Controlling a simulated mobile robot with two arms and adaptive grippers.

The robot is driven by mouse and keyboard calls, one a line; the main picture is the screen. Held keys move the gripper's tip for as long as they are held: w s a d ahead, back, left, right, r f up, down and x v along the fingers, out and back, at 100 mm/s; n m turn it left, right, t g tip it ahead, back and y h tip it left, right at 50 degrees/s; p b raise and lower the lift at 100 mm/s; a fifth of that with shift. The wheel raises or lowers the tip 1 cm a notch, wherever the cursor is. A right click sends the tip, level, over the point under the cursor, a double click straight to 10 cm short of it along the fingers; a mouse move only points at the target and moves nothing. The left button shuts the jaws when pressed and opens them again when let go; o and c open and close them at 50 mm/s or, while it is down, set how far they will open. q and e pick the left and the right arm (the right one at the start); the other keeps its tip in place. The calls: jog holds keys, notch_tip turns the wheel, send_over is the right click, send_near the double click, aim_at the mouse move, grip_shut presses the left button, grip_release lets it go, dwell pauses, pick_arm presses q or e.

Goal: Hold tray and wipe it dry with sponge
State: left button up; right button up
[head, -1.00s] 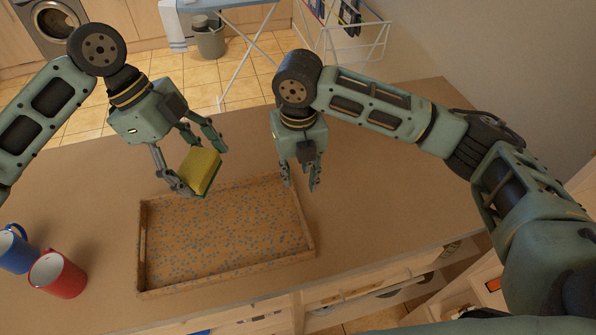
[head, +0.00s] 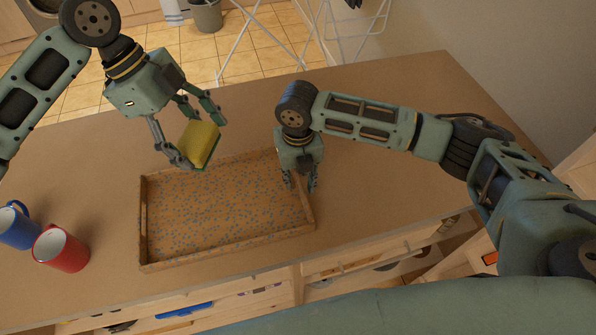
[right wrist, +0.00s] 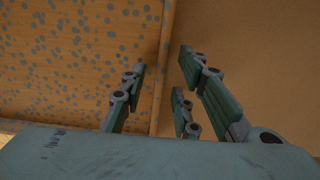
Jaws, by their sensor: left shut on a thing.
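The tray (head: 225,260) is a shallow wooden rectangle with a blue-speckled floor, lying flat on the counter. A yellow sponge with a green underside (head: 201,142) is held by my left gripper (head: 199,148), which is shut on it above the tray's back edge. My right gripper (head: 300,187) points down at the tray's right end. In the right wrist view its fingers (right wrist: 160,72) are open on either side of the tray's rim (right wrist: 162,50), with visible room around it. I cannot tell whether any finger touches the rim.
A red mug (head: 62,249) and a blue mug (head: 17,226) stand left of the tray on the brown counter (head: 400,190). The counter is clear to the right and behind the tray. A drying rack (head: 350,30) and grey bin (head: 206,15) stand beyond it.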

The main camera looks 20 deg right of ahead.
grip_shut()
dwell(0.5)
pick_arm(q)
jog(key=n, duration=0.1)
send_over(231, 205)
jog(key=a, duration=0.2)
notch_tip(231, 205, down, 10)
jog(key=shift+w+f, duration=0.15)
jog(key=shift+f, duration=1.55)
jog(key=shift+w+f, duration=0.15)
jog(key=shift+f, duration=1.5)
jog(key=shift+w+f, duration=0.15)
jog(key=shift+f, duration=1.55)
